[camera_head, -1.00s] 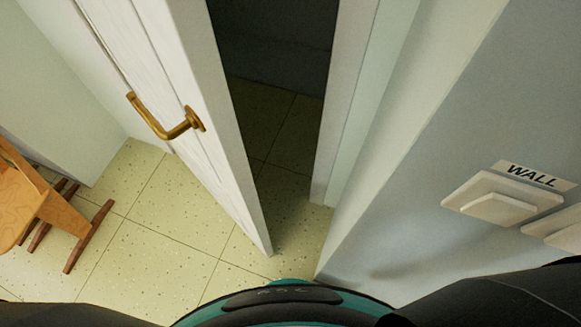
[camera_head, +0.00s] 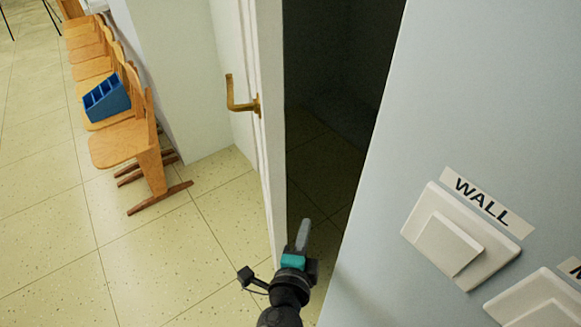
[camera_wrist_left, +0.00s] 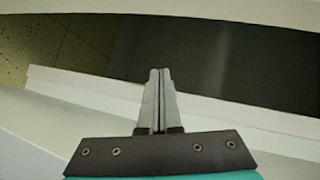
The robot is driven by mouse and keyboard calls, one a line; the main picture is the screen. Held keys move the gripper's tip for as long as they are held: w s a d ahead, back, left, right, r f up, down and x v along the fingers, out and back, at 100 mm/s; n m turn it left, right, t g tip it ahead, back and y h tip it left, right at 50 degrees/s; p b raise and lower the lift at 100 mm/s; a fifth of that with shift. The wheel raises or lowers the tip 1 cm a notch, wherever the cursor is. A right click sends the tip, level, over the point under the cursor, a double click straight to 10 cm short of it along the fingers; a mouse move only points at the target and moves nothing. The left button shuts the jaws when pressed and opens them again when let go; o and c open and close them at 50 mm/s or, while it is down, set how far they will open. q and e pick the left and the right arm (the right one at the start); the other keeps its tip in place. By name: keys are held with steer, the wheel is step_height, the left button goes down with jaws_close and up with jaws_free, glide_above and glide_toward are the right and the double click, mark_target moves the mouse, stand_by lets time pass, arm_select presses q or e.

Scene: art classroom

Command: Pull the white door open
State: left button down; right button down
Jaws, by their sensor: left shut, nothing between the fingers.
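The white door (camera_head: 264,60) stands partly open, seen nearly edge-on in the head view, with a dark gap to its right. Its brass lever handle (camera_head: 241,100) is on the door's left face. My left gripper (camera_head: 304,229) is shut and empty, low in the gap beside the door's free edge. The handle is up and to the left of it, apart. In the left wrist view the closed fingers (camera_wrist_left: 158,80) point across pale trim toward a dark surface. I cannot tell whether they touch the door. My right gripper is out of view.
A grey wall (camera_head: 450,100) with a switch (camera_head: 445,247) labelled WALL is close on the right. Wooden chairs (camera_head: 128,140) line the left, one holding a blue tray (camera_head: 106,98). The speckled floor (camera_head: 60,220) at left is clear.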

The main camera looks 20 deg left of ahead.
arm_select(q)
step_height(320, 180, up, 11)
steer(key=t+y, duration=0.1)
steer(key=t, duration=0.2)
steer(key=w+a+p, duration=0.2)
steer(key=w+a, duration=0.3)
steer(key=w, duration=0.4)
steer(key=shift+a+m, duration=0.25)
steer(key=shift+m, duration=0.15)
steer(key=shift+s+a, duration=0.1)
steer(key=shift+a, duration=0.05)
